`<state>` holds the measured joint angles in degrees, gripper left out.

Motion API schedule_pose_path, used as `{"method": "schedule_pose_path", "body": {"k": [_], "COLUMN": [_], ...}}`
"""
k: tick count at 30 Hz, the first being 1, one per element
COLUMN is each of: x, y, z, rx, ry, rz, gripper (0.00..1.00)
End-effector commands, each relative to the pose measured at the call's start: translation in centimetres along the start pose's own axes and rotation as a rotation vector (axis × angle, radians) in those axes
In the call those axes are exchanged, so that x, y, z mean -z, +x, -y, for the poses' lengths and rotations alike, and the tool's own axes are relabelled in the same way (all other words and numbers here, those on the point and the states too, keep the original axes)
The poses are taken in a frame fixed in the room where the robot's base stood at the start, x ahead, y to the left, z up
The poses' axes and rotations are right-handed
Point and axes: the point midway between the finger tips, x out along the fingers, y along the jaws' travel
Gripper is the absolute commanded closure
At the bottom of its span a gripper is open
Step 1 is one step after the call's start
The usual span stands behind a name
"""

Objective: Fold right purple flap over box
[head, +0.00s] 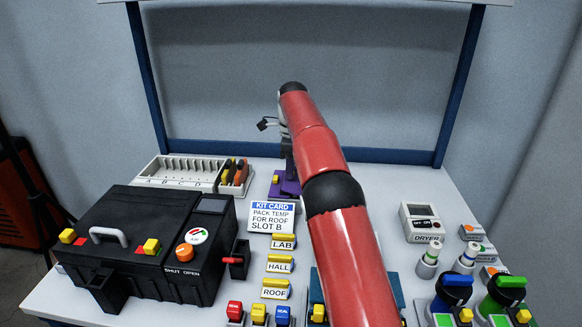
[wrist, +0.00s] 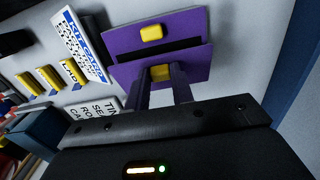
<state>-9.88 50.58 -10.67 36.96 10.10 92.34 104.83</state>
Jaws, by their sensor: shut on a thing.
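The purple box stands at the table's back middle; in the head view only part of its purple side (head: 289,188) shows beside my red arm. In the wrist view one purple flap (wrist: 190,24) with a yellow tab (wrist: 151,33) lies at the top. The right purple flap (wrist: 198,66) is below it, across a dark gap. My gripper (wrist: 161,76) is shut on the right flap's yellow tab (wrist: 160,71), a finger on each side. That flap looks tilted, its fold angle hard to tell. In the head view my arm hides the right flap.
A kit card (head: 272,217) stands close in front of the box. A white slotted rack (head: 178,172) is to its left, a black case (head: 140,240) nearer left. LAB, HALL and ROOF labels (head: 279,264) lie in front. A dryer (head: 420,222) and bottles stand at the right.

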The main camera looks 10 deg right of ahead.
Motion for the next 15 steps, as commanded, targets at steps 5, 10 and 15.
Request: {"method": "schedule_pose_path", "body": {"k": [5,10,15], "x": [0.06,0.05,0.03], "y": [0.22,0.16,0.1], "z": [-0.02,-0.01,-0.01], "rx": [-0.004,-0.003,-0.002], "ry": [0.0,0.0,0.0], "rz": [-0.001,0.0,0.0], "gripper": [0.74,0.55,0.55]}}
